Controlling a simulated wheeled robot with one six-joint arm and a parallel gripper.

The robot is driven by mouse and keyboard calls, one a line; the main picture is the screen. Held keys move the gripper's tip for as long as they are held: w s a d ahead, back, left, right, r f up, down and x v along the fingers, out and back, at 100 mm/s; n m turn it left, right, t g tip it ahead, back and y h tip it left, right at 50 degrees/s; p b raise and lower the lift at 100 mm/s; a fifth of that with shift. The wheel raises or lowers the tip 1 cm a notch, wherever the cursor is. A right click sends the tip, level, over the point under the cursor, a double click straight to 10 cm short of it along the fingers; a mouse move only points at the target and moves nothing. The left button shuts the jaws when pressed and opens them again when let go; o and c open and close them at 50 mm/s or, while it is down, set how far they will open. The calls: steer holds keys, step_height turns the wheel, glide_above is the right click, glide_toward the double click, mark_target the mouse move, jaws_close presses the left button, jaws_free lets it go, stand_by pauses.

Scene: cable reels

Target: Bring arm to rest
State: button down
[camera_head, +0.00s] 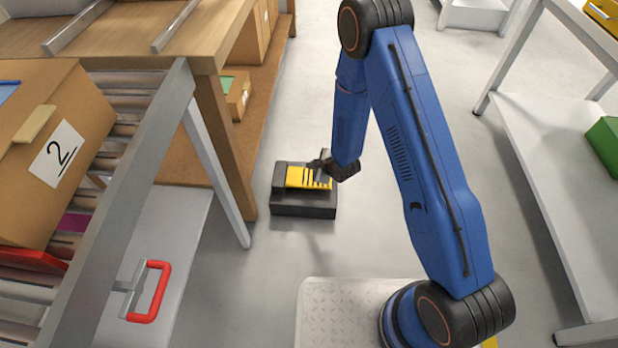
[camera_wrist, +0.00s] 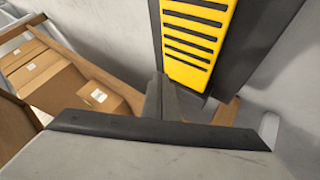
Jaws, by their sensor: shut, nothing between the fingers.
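My blue arm (camera_head: 420,150) reaches up from its base and bends down at the elbow toward the floor. My gripper (camera_head: 319,164) is at its lower end, just over a black box with a slotted yellow top (camera_head: 309,178). The gripper is shut and empty. In the wrist view, the fingers (camera_wrist: 160,98) show dark in the middle, with the slotted yellow top (camera_wrist: 196,45) beyond them. I cannot tell whether the fingers touch the box.
A wooden bench (camera_head: 215,110) with cartons on its lower shelf stands left of the box. A roller conveyor (camera_head: 125,150) holds a carton marked 2 (camera_head: 50,150). A red handle (camera_head: 150,292) sticks out below it. A white table (camera_head: 545,150) stands right. Grey floor lies between.

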stand_by(0.4)
steer(key=w+d+r+m+h, duration=0.1)
steer(key=d+r+m, duration=0.1)
steer(key=d+r, duration=0.5)
steer(key=w+d+r+m+h, duration=0.2)
steer(key=r, duration=0.9)
steer(key=s+d+r+m+h, duration=0.15)
steer(key=s+d+r, duration=0.3)
steer(key=r, duration=0.45)
steer(key=s+d+r+m, duration=0.3)
steer(key=d+r, duration=0.3)
steer(key=r, duration=0.2)
steer(key=s+d+r+m+g+h, duration=0.1)
steer(key=s+d+r+m, duration=0.1)
steer(key=s+d+r, duration=0.35)
steer(key=s+d+r+m, duration=0.25)
steer(key=s+r, duration=0.35)
steer(key=s, duration=0.3)
steer(key=s+d+r+m, duration=0.2)
steer(key=s, duration=0.8)
steer(key=s+d+r+m+g, duration=0.1)
steer(key=s+d+r+m, duration=0.1)
steer(key=s, duration=0.7)
steer(key=shift+s+r, duration=0.35)
